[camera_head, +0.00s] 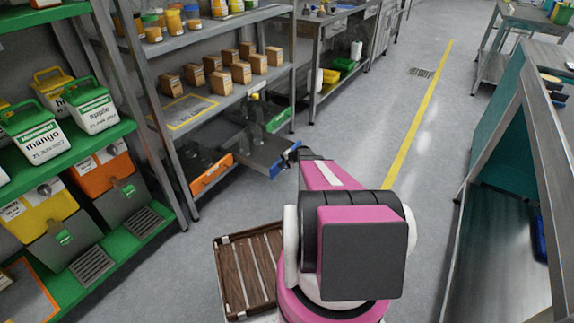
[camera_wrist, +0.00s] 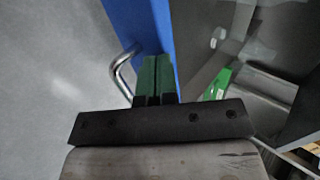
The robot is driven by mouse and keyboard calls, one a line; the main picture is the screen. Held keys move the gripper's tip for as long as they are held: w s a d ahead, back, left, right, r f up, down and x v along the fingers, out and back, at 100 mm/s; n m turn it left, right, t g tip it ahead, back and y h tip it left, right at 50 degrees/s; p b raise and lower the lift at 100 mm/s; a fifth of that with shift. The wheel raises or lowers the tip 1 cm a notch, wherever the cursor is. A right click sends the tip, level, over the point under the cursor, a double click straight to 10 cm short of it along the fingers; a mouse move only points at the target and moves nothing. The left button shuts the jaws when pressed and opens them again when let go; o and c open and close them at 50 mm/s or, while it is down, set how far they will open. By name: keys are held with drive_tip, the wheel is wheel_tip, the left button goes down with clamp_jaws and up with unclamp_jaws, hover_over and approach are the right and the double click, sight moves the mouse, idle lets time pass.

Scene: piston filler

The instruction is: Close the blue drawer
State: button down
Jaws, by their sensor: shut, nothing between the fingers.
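The blue drawer (camera_head: 283,163) is pulled out from the bottom of the middle shelf rack in the head view. Its grey tray (camera_head: 258,152) sticks out into the aisle. In the wrist view its blue front panel (camera_wrist: 138,22) runs down the middle, with a bent metal handle (camera_wrist: 122,75) on its left side. The drawer's grey inside lies to the right. My gripper (camera_wrist: 156,62) is shut and empty, its green fingers together over the blue panel, just right of the handle. I cannot tell whether they touch the panel. In the head view my gripper (camera_head: 298,153) is at the drawer's front.
An orange-fronted drawer (camera_head: 211,174) is to its left and a green-fronted one (camera_head: 280,120) behind it to the right. Cardboard boxes (camera_head: 241,72) stand on the shelf above. A brown slatted pallet (camera_head: 247,270) lies on the floor beside me. The aisle with the yellow line (camera_head: 420,105) is clear.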

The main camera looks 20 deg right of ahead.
sight(245, 144)
drive_tip(key=w+a, duration=0.6)
drive_tip(key=w, duration=0.1)
drive_tip(key=w+a, duration=0.5)
drive_tip(key=w, duration=0.3)
drive_tip(key=w+a, duration=0.6)
drive_tip(key=w, duration=0.1)
drive_tip(key=shift+w+a, duration=0.35)
drive_tip(key=s+d, duration=0.2)
drive_tip(key=s, duration=0.1)
drive_tip(key=shift+s+d, duration=0.2)
drive_tip(key=v, duration=1.1)
drive_tip(key=s+a+r+n+g+h, duration=0.2)
drive_tip(key=s+r, duration=0.5)
drive_tip(key=s, duration=0.9)
drive_tip(key=s+a+r+n+g+h, duration=0.2)
drive_tip(key=s+r+n, duration=0.3)
drive_tip(key=s, duration=1.2)
drive_tip(key=s+a+r+n+g+h, duration=0.1)
drive_tip(key=s+a+r+n+g, duration=0.2)
drive_tip(key=s+r, duration=0.6)
drive_tip(key=s, duration=0.7)
drive_tip(key=shift+s+a+r+h, duration=0.25)
drive_tip(key=shift+a+r+h, duration=0.05)
drive_tip(key=shift+r+h, duration=0.1)
